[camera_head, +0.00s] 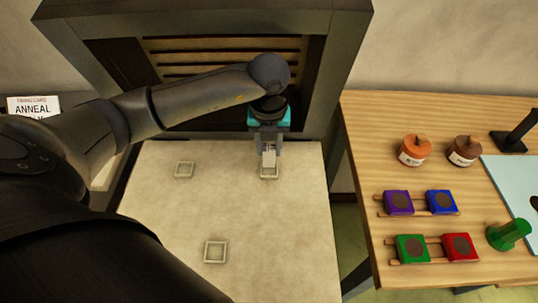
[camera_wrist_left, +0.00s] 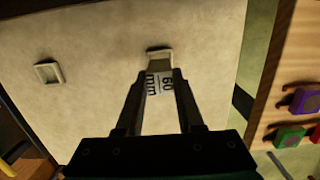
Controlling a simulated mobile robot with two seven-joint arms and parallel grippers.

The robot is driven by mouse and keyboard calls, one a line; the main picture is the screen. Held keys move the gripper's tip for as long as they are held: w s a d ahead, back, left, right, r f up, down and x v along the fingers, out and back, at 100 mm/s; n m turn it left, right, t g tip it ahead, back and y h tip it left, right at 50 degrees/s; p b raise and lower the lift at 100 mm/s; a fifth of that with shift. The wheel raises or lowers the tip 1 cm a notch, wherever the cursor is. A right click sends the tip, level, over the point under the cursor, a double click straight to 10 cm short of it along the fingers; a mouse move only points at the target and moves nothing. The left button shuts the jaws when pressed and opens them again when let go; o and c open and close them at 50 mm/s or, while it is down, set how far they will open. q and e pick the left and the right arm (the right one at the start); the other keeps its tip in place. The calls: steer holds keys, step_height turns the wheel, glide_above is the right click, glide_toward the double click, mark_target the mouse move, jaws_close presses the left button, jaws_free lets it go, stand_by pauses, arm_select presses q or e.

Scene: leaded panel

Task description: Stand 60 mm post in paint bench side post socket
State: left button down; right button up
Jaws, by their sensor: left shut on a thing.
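My left gripper (camera_head: 268,148) points down and is shut on the pale 60 mm post (camera_head: 268,158). In the left wrist view, the post's "60 mm" label (camera_wrist_left: 160,84) shows between the fingers. The post is about upright, with its lower end at the right-hand square socket (camera_head: 269,177) on the pale bench top (camera_head: 250,215). That socket's rim also shows in the left wrist view (camera_wrist_left: 158,49). I cannot tell how deep the post's end sits in it. My right gripper is not in view.
A dark slatted opening (camera_head: 220,65) in a grey frame stands behind. A wooden table (camera_head: 375,125) at right holds jars, coloured blocks and a green piece (camera_head: 508,234).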

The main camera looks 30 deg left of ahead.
mark_target(269, 157)
arm_select(q)
steer(key=shift+f, duration=1.75)
steer(key=c, duration=0.5)
jaws_free()
steer(key=shift+f, duration=0.1)
steer(key=r, duration=0.7)
steer(key=shift+s+d+r+p, duration=0.2)
steer(key=shift+s+r+p, duration=0.1)
steer(key=shift+r, duration=0.1)
steer(key=shift+f, duration=0.1)
